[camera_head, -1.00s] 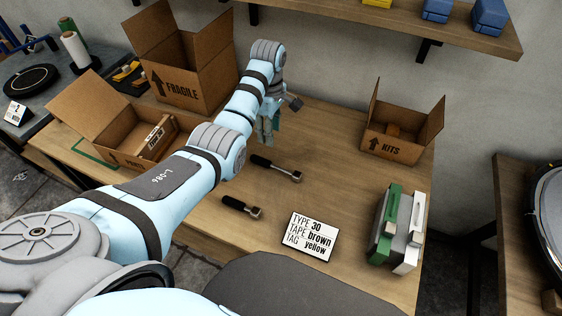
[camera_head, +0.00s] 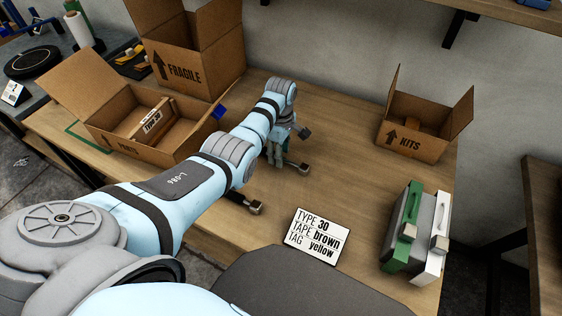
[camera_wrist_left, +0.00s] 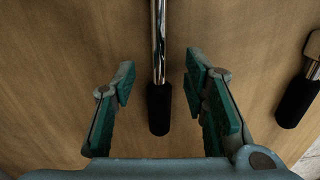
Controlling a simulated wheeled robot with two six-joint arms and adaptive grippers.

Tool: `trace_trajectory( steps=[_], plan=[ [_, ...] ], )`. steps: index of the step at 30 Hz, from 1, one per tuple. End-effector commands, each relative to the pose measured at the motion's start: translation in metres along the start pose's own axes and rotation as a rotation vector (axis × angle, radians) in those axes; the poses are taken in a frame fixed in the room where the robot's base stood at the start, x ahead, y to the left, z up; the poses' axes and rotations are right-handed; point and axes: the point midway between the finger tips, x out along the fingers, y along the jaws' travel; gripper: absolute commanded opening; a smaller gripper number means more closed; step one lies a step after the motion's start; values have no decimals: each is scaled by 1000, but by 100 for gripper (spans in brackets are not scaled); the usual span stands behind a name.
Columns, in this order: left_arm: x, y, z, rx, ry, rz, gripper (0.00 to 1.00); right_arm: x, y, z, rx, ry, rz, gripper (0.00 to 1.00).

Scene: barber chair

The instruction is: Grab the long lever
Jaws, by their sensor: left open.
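The long lever, with a black handle (camera_wrist_left: 159,108) and a chrome shaft (camera_wrist_left: 158,40), lies on the wooden table. In the left wrist view it runs between the two green-padded fingers of my left gripper (camera_wrist_left: 158,84), with a gap on each side. In the head view my left gripper (camera_head: 283,160) hangs over this lever and hides most of it; its metal head (camera_head: 303,168) shows on the right. The left gripper is open and empty. A shorter lever (camera_head: 242,203) lies nearer; its black handle (camera_wrist_left: 295,102) shows at the right of the wrist view.
A card with text (camera_head: 316,236) lies in front. Green and white cases (camera_head: 414,232) stand at the right. A KITS box (camera_head: 422,142), a FRAGILE box (camera_head: 195,75) and an open box (camera_head: 100,120) stand around. The table's middle right is clear.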

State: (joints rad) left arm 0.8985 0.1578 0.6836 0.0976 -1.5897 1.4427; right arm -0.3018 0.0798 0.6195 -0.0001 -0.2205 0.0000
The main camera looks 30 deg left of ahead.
Motion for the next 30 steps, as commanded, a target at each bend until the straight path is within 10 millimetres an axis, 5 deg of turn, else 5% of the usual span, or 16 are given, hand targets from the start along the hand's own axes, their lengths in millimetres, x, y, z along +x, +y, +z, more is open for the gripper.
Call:
trace_trajectory(
  steps=[2, 8, 16, 30],
  plan=[
    [15, 0, 1, 1, 0, 0, 40, 10, -1, 0, 0, 1, 0, 40],
    [14, 1, 1, 2, 0, 2, 40, 8, -1, 0, 0, 2, 0, 40],
    [13, 1, 1, 2, 0, 2, 0, 8, -1, -1, 0, 3, 0, 40],
    [9, 2, 1, 2, 0, 3, 0, 6, 0, -2, 0, 3, 0, 40]
  ],
)
